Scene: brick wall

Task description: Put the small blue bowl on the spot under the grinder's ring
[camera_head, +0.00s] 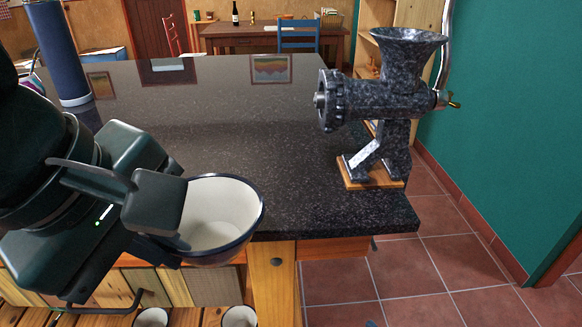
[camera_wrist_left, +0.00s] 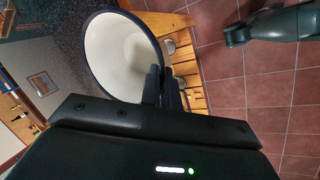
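The small blue bowl (camera_head: 225,213), white inside with a dark blue rim, is in my left gripper (camera_head: 178,238), off the counter's near edge. In the left wrist view, the bowl (camera_wrist_left: 122,48) has its rim between the close-set fingers of the left gripper (camera_wrist_left: 163,82). The dark speckled grinder (camera_head: 385,92) stands on a wooden base at the counter's right end. Its ring (camera_head: 328,101) faces left, over bare countertop, to the right of and beyond the bowl. A dark arm part (camera_wrist_left: 275,25) in the wrist view looks like my right arm; its finger opening is unclear.
The dark countertop (camera_head: 220,125) is clear between bowl and grinder. A blue cylinder (camera_head: 57,50) stands at the far left. Two pale cups or bowls (camera_head: 239,317) sit below the counter edge. Tiled floor and a green wall (camera_head: 510,130) lie to the right.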

